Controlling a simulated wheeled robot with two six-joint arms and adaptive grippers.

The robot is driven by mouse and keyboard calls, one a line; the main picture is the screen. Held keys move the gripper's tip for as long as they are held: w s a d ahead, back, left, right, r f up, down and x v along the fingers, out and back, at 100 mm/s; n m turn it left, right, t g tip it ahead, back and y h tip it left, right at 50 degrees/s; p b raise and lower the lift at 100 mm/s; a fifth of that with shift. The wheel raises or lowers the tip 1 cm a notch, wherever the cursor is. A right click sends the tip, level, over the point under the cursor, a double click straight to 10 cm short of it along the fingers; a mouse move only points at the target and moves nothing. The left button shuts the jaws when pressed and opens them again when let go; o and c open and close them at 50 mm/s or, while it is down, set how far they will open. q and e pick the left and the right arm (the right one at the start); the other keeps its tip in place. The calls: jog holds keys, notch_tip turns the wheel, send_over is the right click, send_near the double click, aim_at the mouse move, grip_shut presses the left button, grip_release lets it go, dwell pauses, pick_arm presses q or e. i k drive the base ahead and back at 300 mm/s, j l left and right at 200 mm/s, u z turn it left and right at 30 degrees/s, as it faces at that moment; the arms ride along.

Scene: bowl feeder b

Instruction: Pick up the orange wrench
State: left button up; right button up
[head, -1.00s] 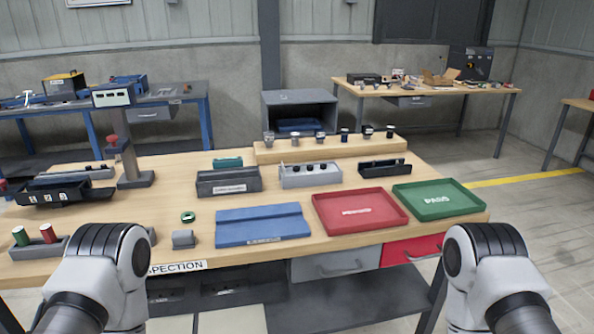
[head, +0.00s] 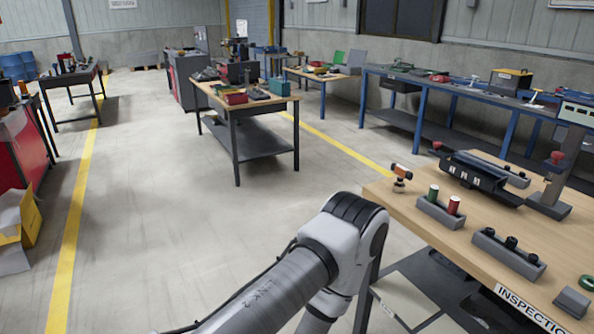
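I cannot make out an orange wrench in the head view. A small orange and black thing (head: 401,173) stands at the left corner of the inspection table (head: 412,208); it is too small to tell what it is. One of my arms crosses the bottom middle of the view, in front of the table's left end. Neither of my grippers shows.
A dark rack with red and green cylinders (head: 440,208) and a black tray (head: 482,180) sit on the inspection table. A wooden workbench (head: 262,105) with bins stands further back. A long blue-legged bench (head: 440,88) runs along the wall. Open floor lies left of the table.

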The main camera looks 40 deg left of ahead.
aim_at(403, 173)
jog(key=u, duration=0.8)
